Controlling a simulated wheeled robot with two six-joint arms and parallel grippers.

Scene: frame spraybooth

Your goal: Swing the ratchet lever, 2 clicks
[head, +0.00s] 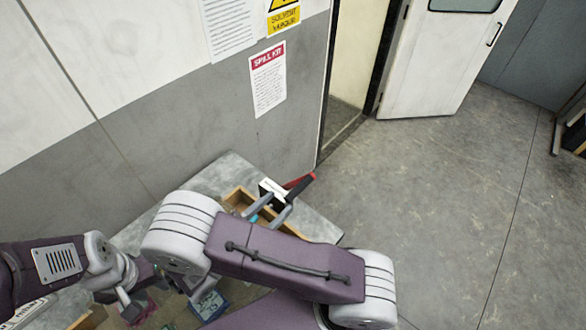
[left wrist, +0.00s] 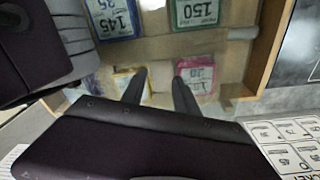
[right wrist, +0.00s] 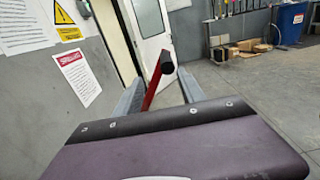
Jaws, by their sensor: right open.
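The ratchet lever has a red shaft and a black grip (head: 301,187). It stands out from a white and black block at the far end of the bench. In the right wrist view the red shaft (right wrist: 152,92) and black end show between the two fingers of my right gripper (right wrist: 160,78). That gripper (head: 279,204) is open; whether a finger touches the lever I cannot tell. My left gripper (left wrist: 158,84) is open and empty above a wooden tray of cards. In the head view it (head: 131,309) is low at the left. My right arm hides much of the bench.
A small wooden box (head: 238,199) sits beside the lever block. The wooden tray (left wrist: 262,50) holds several numbered cards under my left gripper. A grey wall (head: 170,130) rises behind the bench. Open floor (head: 440,190) lies to the right, with a white door beyond.

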